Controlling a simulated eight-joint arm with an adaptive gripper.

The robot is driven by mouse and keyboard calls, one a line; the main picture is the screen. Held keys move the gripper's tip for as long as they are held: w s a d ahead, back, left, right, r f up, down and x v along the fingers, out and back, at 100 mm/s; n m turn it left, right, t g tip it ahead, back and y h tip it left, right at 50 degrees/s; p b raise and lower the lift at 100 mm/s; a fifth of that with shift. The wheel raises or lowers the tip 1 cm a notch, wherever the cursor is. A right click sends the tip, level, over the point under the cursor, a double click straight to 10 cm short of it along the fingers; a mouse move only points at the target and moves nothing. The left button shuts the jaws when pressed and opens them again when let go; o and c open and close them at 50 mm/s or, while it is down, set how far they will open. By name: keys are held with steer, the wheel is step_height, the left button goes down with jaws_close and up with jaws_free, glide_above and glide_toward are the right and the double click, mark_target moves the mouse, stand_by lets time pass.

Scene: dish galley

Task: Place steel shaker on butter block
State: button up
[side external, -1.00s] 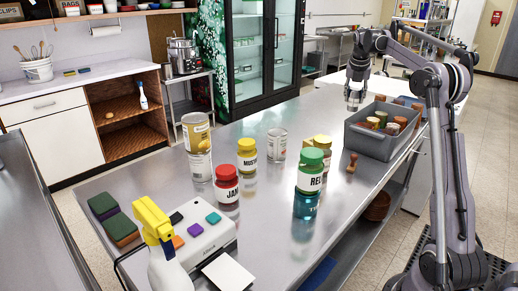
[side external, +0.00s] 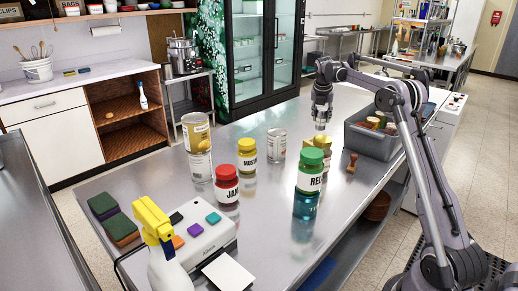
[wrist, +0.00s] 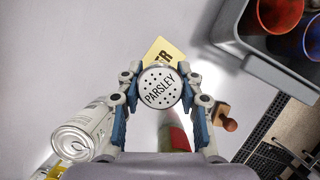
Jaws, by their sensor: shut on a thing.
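My gripper (wrist: 160,92) is shut on the steel shaker (wrist: 158,86), whose round perforated lid reads PARSLEY. In the side external view my gripper (side external: 321,113) is above the butter block (side external: 324,142), a yellow block behind the green-lidded jar (side external: 311,172). The jar hides part of the block. In the wrist view the butter block (wrist: 166,51) shows just beyond the shaker's lid, which covers part of it. The shaker appears to be held above the block; I cannot tell the exact gap.
A grey bin (side external: 376,141) with cups stands to the right, a wooden stamp (side external: 351,163) before it. A spray bottle (side external: 164,252) is in front.

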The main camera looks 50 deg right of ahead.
mark_target(319, 125)
steer(key=shift+w+a+f, duration=0.1)
steer(key=shift+w+f, duration=0.25)
steer(key=shift+f, duration=1.85)
steer(key=shift+f, duration=0.1)
steer(key=o, duration=1.2)
steer(key=v, duration=1.2)
